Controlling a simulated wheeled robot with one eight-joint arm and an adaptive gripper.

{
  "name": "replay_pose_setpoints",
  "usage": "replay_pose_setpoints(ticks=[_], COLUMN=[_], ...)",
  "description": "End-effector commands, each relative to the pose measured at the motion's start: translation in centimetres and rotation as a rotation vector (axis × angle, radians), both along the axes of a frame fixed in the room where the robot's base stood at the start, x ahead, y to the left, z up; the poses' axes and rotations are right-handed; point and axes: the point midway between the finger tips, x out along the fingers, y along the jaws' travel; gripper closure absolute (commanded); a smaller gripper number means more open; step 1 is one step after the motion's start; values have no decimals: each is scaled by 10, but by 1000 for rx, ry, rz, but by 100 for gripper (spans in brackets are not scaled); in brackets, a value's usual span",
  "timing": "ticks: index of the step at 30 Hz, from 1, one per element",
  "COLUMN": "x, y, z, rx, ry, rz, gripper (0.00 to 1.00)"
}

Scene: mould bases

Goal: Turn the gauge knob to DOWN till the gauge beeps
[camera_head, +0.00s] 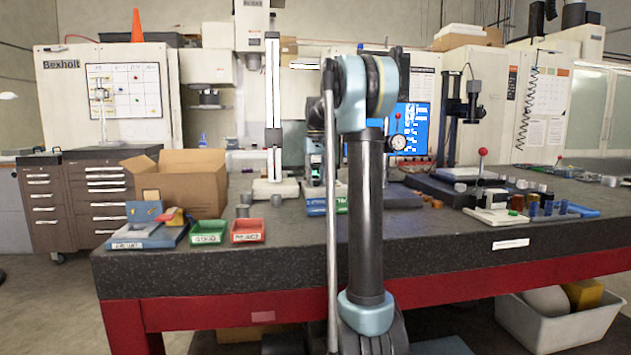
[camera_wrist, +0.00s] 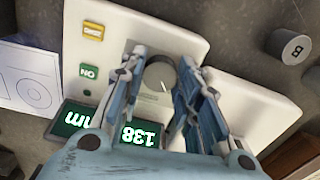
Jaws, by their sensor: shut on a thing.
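In the wrist view, a round grey knob (camera_wrist: 159,73) stands on a white gauge panel (camera_wrist: 185,28). My gripper (camera_wrist: 163,60) has its two blue fingers on either side of the knob and is shut on it. The gauge's dark display (camera_wrist: 72,118) lies partly behind my gripper; its green-white characters appear turned over and read about "138" and "um". A yellow label or button (camera_wrist: 93,32) and a green one (camera_wrist: 88,71) sit on the panel left of the knob. In the head view, my arm hides most of the gauge area.
A grey cylinder marked B (camera_wrist: 288,46) stands right of the panel in the wrist view. A white sheet (camera_wrist: 28,75) lies to the left. In the head view, a cardboard box (camera_head: 185,180), a green bin (camera_head: 208,232) and a red bin (camera_head: 248,231) stand on the dark bench.

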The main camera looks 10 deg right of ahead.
Motion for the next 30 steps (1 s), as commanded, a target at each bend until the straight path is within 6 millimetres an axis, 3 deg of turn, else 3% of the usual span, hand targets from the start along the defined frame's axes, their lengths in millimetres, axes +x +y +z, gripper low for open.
replay_pose_setpoints(ticks=[6,7,9,22,30], x=[1,1,1,0,1], y=[-2,-2,-2,-1,-1], z=[0,0,0,5,46], rx=[-3,-3,-3,-1,-1], ry=[-1,-1,-1,0,0], rz=[-2,-2,-3,-2,-2], gripper=[94,63,49,49,49])
